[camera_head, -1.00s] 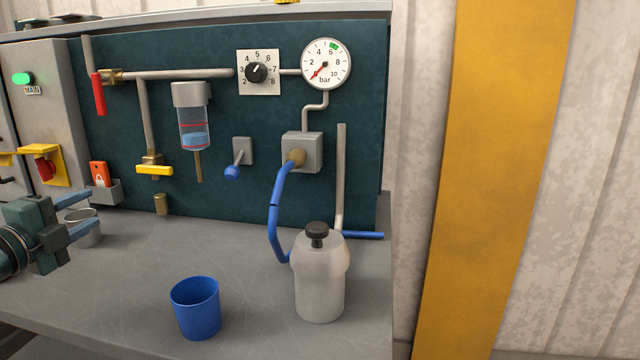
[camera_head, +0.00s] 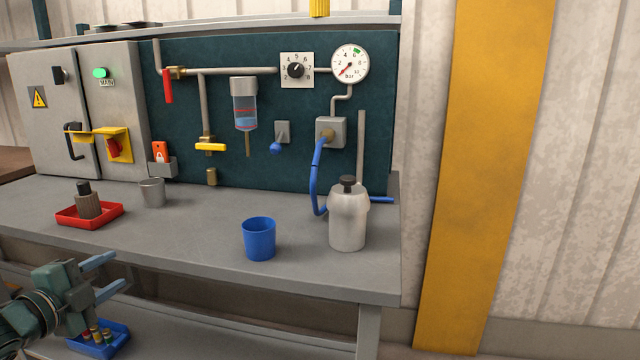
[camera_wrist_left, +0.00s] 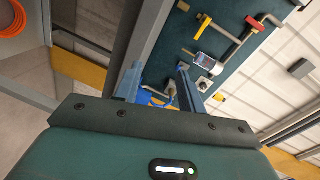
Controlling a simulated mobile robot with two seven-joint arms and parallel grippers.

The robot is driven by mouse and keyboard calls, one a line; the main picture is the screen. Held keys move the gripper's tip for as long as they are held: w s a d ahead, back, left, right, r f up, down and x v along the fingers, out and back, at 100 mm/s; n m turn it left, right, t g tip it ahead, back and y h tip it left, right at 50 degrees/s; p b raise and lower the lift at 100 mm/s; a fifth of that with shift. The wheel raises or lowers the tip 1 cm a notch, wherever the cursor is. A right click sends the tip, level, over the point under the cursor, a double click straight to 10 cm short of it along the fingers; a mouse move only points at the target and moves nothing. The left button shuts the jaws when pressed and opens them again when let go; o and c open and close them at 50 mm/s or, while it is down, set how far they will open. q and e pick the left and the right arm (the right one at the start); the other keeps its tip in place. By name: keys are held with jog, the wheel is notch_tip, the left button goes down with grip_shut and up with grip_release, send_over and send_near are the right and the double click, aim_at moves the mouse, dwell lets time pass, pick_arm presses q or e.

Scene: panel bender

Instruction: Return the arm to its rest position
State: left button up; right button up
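My left gripper (camera_head: 109,275) is in the lower left of the head view, below and in front of the bench top. Its two blue-grey fingers are spread apart with nothing between them. In the left wrist view the fingers (camera_wrist_left: 158,88) also stand apart and empty, and the panel shows tilted beyond them. My left forearm comes in from the left edge. My right arm and gripper do not show in either view.
The grey bench (camera_head: 190,235) carries a red tray (camera_head: 68,217), a metal cup (camera_head: 152,193), a blue cup (camera_head: 258,239) and a grey bottle (camera_head: 347,222). A blue bin (camera_head: 118,343) sits on the lower shelf near my gripper. A yellow post (camera_head: 470,180) stands right.

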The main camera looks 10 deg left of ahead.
pick_arm(q)
jog(key=s+d+f+n+g+h, duration=0.1)
jog(key=s+d+f+n, duration=0.2)
jog(key=s+d+f, duration=0.35)
jog(key=s+d+f+n+g, duration=0.2)
jog(key=s+d+f+n, duration=0.2)
jog(key=d+f, duration=0.5)
jog(key=s+d+f+n+h, duration=0.1)
jog(key=s+d+f+n, duration=0.4)
jog(key=d, duration=0.4)
jog(key=s+d+r+n+g+p, duration=0.1)
jog(key=d+r+p, duration=0.4)
jog(key=p, duration=1)
jog(key=shift+s+d+r+n+g+p, duration=0.2)
jog(key=shift+s+r+n+g+p, duration=0.3)
jog(key=shift+s+g, duration=0.55)
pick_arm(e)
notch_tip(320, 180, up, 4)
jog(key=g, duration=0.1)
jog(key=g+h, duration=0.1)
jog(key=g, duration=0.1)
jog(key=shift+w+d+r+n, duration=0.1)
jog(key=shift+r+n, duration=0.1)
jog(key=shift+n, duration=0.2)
pick_arm(q)
jog(key=shift+s+f, duration=0.15)
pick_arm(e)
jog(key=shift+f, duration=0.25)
